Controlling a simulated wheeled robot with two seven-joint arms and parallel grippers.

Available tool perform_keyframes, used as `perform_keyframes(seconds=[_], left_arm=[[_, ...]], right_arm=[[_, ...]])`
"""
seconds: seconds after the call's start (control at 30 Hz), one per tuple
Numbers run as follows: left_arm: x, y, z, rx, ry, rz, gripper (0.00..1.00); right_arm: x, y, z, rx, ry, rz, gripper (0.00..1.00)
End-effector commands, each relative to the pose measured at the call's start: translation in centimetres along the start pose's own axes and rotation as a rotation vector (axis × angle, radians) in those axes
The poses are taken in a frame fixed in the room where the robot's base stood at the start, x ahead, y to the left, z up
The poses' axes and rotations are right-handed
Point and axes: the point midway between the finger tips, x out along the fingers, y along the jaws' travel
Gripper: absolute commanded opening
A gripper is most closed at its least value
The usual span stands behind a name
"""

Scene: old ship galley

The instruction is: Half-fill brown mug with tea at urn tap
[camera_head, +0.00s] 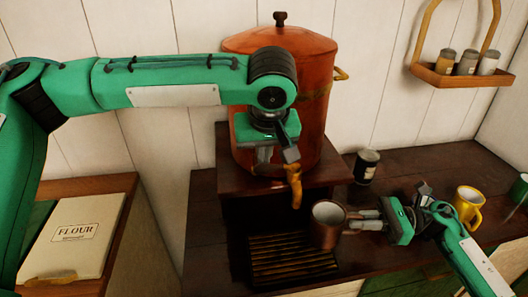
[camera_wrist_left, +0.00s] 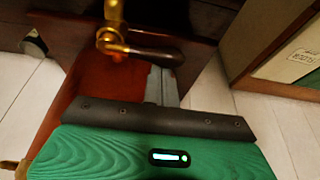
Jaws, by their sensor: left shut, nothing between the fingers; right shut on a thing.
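The copper urn (camera_head: 320,120) stands on a dark wooden stand. Its brass tap (camera_head: 294,188) points down at the front; in the left wrist view the tap (camera_wrist_left: 112,38) has a dark lever (camera_wrist_left: 155,55). My left gripper (camera_head: 264,166) is shut and empty, just left of the tap; its fingers (camera_wrist_left: 162,88) show near the lever, and contact cannot be told. The brown mug (camera_head: 325,238) is upright, right of and below the tap, over the right edge of the slatted drip tray (camera_head: 292,268). My right gripper (camera_head: 352,220) is shut on it from the right. Its contents are unclear.
A dark labelled jar (camera_head: 366,167) stands right of the urn stand (camera_head: 240,184). A yellow mug (camera_head: 467,207) and a green mug (camera_head: 519,189) stand beyond my right arm. A flour box (camera_head: 75,235) lies at left. A spice rack (camera_head: 455,78) hangs on the wall.

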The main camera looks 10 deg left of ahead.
Motion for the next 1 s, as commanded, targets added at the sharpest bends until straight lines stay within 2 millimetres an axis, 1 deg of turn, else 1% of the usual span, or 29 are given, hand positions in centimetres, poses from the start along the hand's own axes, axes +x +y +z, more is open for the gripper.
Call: perform_keyframes(seconds=[0.27,0.47,1.0], left_arm=[[-0.1,-0.1,0.4,0.000,-0.001,0.000,0.00],[-0.3,-0.1,1.1,0.003,-0.002,0.000,0.00],[-1.4,0.7,4.0,0.003,-0.002,0.001,0.00]], right_arm=[[0.0,0.0,0.1,-0.001,-0.001,0.000,0.00],[0.0,0.0,0.1,-0.001,-0.001,0.000,0.00],[0.0,0.0,0.1,-0.001,-0.001,0.000,0.00]])
